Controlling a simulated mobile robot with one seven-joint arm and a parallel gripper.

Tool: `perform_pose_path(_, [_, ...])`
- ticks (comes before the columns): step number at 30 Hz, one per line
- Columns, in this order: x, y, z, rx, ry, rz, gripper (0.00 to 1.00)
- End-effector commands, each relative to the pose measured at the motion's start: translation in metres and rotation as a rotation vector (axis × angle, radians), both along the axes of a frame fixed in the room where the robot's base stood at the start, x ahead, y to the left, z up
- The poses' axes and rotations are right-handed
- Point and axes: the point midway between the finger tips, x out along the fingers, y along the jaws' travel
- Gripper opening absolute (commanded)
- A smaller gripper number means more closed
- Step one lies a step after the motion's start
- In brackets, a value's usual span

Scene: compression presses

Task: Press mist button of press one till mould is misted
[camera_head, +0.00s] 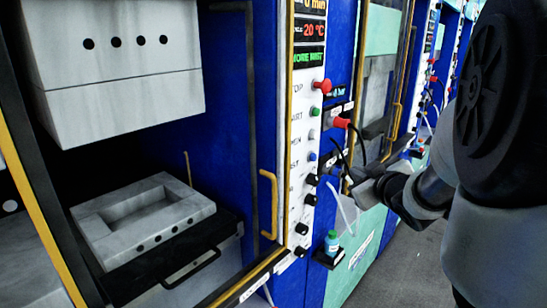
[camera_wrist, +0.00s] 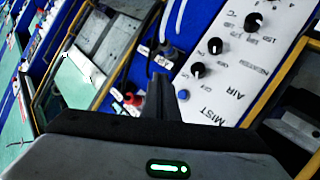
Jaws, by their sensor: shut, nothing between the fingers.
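Press one's white control panel (camera_head: 300,150) stands mid-picture in the head view. The blue mist button (camera_head: 312,157) is on it, below a grey button. In the wrist view the blue button (camera_wrist: 184,94) shows beside the MIST lettering, just right of my fingers. My gripper (camera_head: 354,178) is shut and empty, right of the panel and slightly lower than the button. Its fingers (camera_wrist: 163,88) look close to the button in the wrist view; I cannot tell whether they touch it. The lower mould half (camera_head: 190,212) lies open under the raised upper half (camera_head: 120,108). No mist shows.
Black knobs (camera_head: 309,199) line the lower panel. A yellow handle (camera_head: 268,205) and a small bottle (camera_head: 332,242) are nearby. More presses stand behind; grey floor (camera_head: 415,265) is open at lower right.

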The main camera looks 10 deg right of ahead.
Motion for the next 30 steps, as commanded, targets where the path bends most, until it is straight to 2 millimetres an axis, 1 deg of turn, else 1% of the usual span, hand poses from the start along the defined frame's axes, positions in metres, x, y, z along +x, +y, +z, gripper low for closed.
perform_pose_path(7, [0.001,0.001,0.000,0.000,0.000,0.000,0.00])
perform_pose_path(11, [0.008,0.007,-0.001,-0.001,-0.001,0.000,0.00])
perform_pose_path(24, [0.055,0.043,-0.002,0.000,-0.001,0.000,0.00])
perform_pose_path(30, [0.067,0.052,-0.001,0.000,0.000,-0.001,0.00])
